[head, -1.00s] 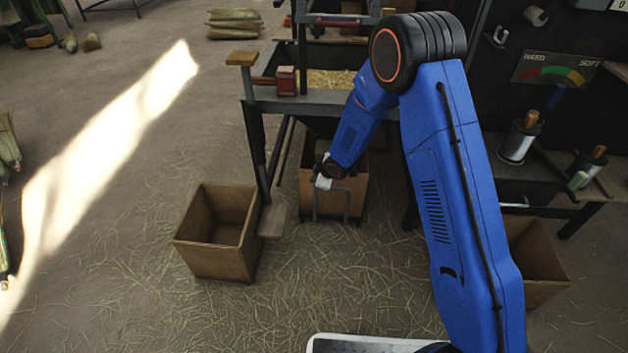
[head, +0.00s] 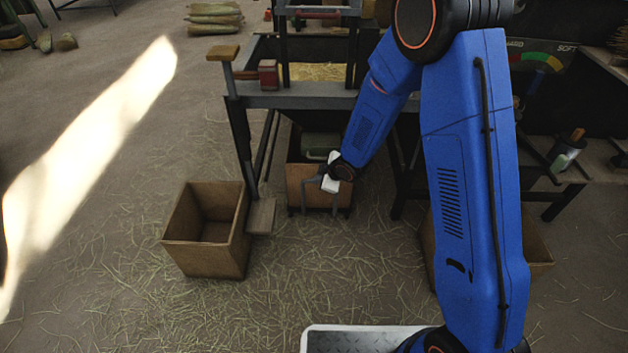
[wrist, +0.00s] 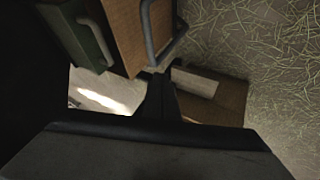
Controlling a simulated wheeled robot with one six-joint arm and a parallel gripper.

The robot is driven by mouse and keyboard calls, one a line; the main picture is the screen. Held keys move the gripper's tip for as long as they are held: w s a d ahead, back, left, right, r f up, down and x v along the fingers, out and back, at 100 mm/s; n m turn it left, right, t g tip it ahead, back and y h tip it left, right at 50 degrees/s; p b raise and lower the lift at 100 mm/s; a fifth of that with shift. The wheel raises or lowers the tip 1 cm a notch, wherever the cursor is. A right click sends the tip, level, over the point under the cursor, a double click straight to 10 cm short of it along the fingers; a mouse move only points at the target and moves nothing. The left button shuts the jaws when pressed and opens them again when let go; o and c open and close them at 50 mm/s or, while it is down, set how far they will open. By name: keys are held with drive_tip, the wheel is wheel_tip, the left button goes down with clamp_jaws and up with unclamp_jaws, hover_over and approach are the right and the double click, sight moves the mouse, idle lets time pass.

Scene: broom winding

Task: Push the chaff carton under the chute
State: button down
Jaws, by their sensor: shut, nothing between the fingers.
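A brown carton (head: 298,181) with a grey bar handle on its front stands under the bench, with a green box-shaped thing (head: 320,144) in its top. It also shows in the wrist view (wrist: 122,25), handle toward the upper middle. An open, empty-looking brown carton (head: 203,235) stands on the floor left of the bench. Another carton (head: 538,248) is partly hidden behind my arm. I cannot tell which is the chaff carton. My gripper (head: 324,178) is shut and empty, in front of the handled carton by its handle. The wrist view shows its dark fingers (wrist: 158,88) close to it; contact is unclear.
The dark bench (head: 290,98) stands over the handled carton, with legs beside it. A small pedal-like plate (head: 261,216) sits right of the open carton. A spool (head: 566,151) stands at right.

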drive_tip(key=s+d, duration=0.4)
drive_tip(key=s, duration=0.1)
drive_tip(key=w+a+f, duration=0.4)
drive_tip(key=w+f, duration=0.3)
drive_tip(key=w, duration=0.2)
drive_tip(key=shift+a+f, duration=0.15)
drive_tip(key=shift+f, duration=0.05)
idle(0.3)
drive_tip(key=shift+w+r, duration=0.15)
drive_tip(key=shift+w, duration=4.6)
